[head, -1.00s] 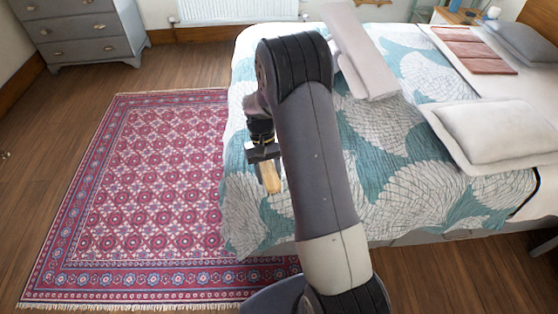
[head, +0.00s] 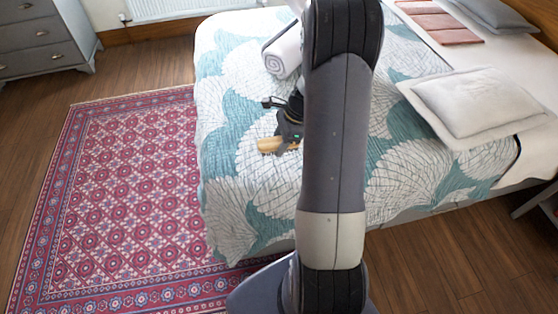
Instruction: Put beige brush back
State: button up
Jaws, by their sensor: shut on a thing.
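The beige brush (head: 270,145) shows as a tan, wooden-looking piece at the end of my gripper (head: 287,138). My gripper is shut on it and holds it over the near left part of the bed. Part of the brush is hidden by the gripper. I cannot tell how far above the quilt it is.
The bed has a teal and white leaf-pattern quilt (head: 235,130). A rolled white towel (head: 283,55) lies behind my gripper, partly hidden by my arm. A pillow (head: 475,103) lies at the right. A red rug (head: 125,185) and a grey drawer chest (head: 40,40) are at the left.

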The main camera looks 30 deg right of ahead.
aim_at(275, 164)
notch_tip(275, 164, down, 7)
jog(key=shift+f, duration=0.15)
dwell(0.4)
jog(key=shift+f, duration=0.15)
jog(key=o, duration=0.9)
jog(key=shift+o, duration=0.2)
jog(key=v, duration=1.2)
jog(key=shift+r, duration=0.2)
